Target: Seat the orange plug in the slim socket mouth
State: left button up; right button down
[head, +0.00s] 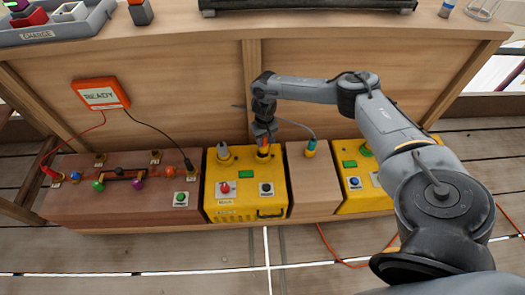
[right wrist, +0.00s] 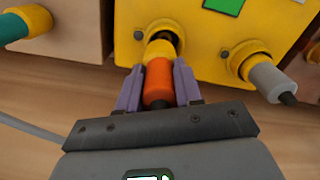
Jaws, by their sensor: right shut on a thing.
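The orange plug (right wrist: 158,80) is held between the two purple-grey fingers of my right gripper (right wrist: 158,88). In the head view, the right gripper (head: 264,138) is over the back of the yellow box, with the orange plug (head: 263,152) just below it. The plug's front end is at the yellow-collared socket mouth (right wrist: 162,27). Part of the dark opening shows beyond the plug in the right wrist view. I cannot tell how far the plug is in. My left gripper is not in view.
A grey plug (right wrist: 268,78) sits in the neighbouring collar on the same yellow box (head: 222,202). A teal plug (right wrist: 15,27) stands in a collar on the wooden block (head: 314,190) beside it. A wooden panel (head: 190,90) rises behind.

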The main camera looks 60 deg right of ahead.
jog(key=shift+w+a+f, duration=0.2)
jog(key=shift+a+f, duration=0.05)
jog(key=shift+a, duration=0.1)
notch_tip(320, 180, down, 4)
jog(key=b, duration=0.4)
jog(key=shift+f, duration=0.1)
jog(key=c, duration=0.8)
grip_release()
jog(key=shift+o, duration=0.2)
